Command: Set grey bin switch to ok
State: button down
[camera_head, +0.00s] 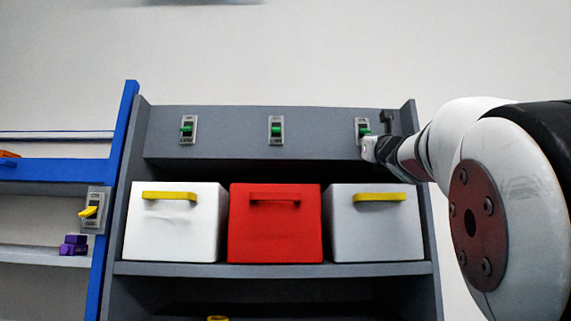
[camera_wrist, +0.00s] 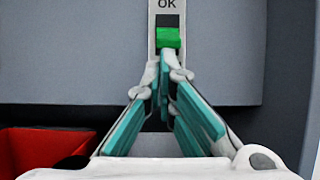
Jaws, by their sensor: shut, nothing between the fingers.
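The grey bin (camera_head: 372,230) with a yellow handle stands at the right of the shelf. Above it, on the grey panel, is its switch (camera_head: 362,129), a grey plate with a green lever; my gripper partly covers its lower part in the head view. In the wrist view the green lever (camera_wrist: 168,38) sits just below the "OK" label, and the plate's lower part is hidden by the fingers. My gripper (camera_wrist: 167,58) is shut and empty, with its fingertips right below the lever. I cannot tell if they touch it. In the head view my gripper (camera_head: 368,148) is at the switch.
A white bin (camera_head: 172,235) and a red bin (camera_head: 275,235) stand left of the grey bin. Two similar green switches, left (camera_head: 187,129) and middle (camera_head: 276,129), are on the panel. A yellow switch (camera_head: 89,211) is on the blue frame at left. The shelf's right side wall (camera_head: 409,117) is close to my arm.

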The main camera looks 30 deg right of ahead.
jog(key=shift+s+a+r+g+y+p, duration=0.2)
jog(key=shift+s+r+g+y+p, duration=0.25)
jog(key=shift+p, duration=0.85)
dwell(0.9)
jog(key=shift+a+r+p, duration=0.1)
jog(key=shift+r+p, duration=0.05)
jog(key=shift+p, duration=0.45)
jog(key=shift+s+a+r+p, duration=0.15)
jog(key=shift+s+r+p, duration=0.2)
jog(key=shift+r+p, duration=0.15)
jog(key=shift+w+f, duration=0.1)
